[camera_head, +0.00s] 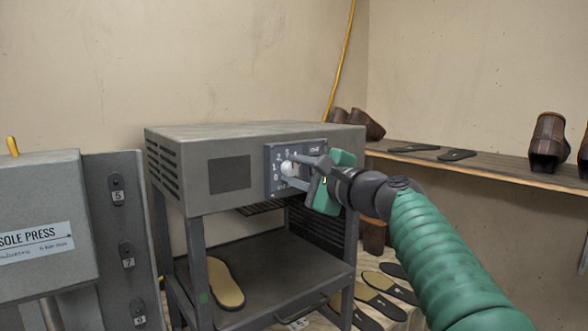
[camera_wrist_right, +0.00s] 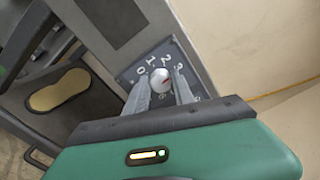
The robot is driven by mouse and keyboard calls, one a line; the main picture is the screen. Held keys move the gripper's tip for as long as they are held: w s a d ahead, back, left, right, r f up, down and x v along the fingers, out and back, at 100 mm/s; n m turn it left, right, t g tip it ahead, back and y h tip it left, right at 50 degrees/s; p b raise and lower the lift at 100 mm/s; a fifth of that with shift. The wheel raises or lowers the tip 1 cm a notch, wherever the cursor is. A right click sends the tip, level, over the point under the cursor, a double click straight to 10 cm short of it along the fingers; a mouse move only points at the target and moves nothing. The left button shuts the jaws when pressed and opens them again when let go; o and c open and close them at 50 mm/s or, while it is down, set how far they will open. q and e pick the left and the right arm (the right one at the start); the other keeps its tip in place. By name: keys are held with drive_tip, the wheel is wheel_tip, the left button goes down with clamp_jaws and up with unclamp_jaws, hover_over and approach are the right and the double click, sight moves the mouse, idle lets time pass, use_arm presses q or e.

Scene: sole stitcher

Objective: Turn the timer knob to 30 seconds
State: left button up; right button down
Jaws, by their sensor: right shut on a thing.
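The timer knob (camera_head: 290,168) is a small pale round knob on a dark dial plate (camera_head: 270,158) with white numbers, on the front of a grey machine (camera_head: 170,136). My left gripper is not in view.
A sole press (camera_head: 45,195) stands at the left. A tan sole (camera_head: 225,284) lies on the tray below the machine's head. More soles (camera_head: 380,300) lie at the lower right. A shelf (camera_head: 480,168) with brown shoes runs along the right wall.

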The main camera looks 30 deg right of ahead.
drive_tip(key=shift+f+m, duration=0.3)
drive_tip(key=shift+m, duration=0.3)
drive_tip(key=shift+w+f, duration=0.1)
drive_tip(key=c, duration=1.3)
unclamp_jaws()
drive_tip(key=shift+o, duration=1.1)
drive_tip(key=shift+d, duration=0.25)
drive_tip(key=shift+r, duration=0.2)
drive_tip(key=s+d+b, duration=0.1)
drive_tip(key=s+b, duration=0.5)
drive_tip(key=s, duration=1)
drive_tip(key=shift+s+d, duration=0.25)
drive_tip(key=shift+s, duration=0.15)
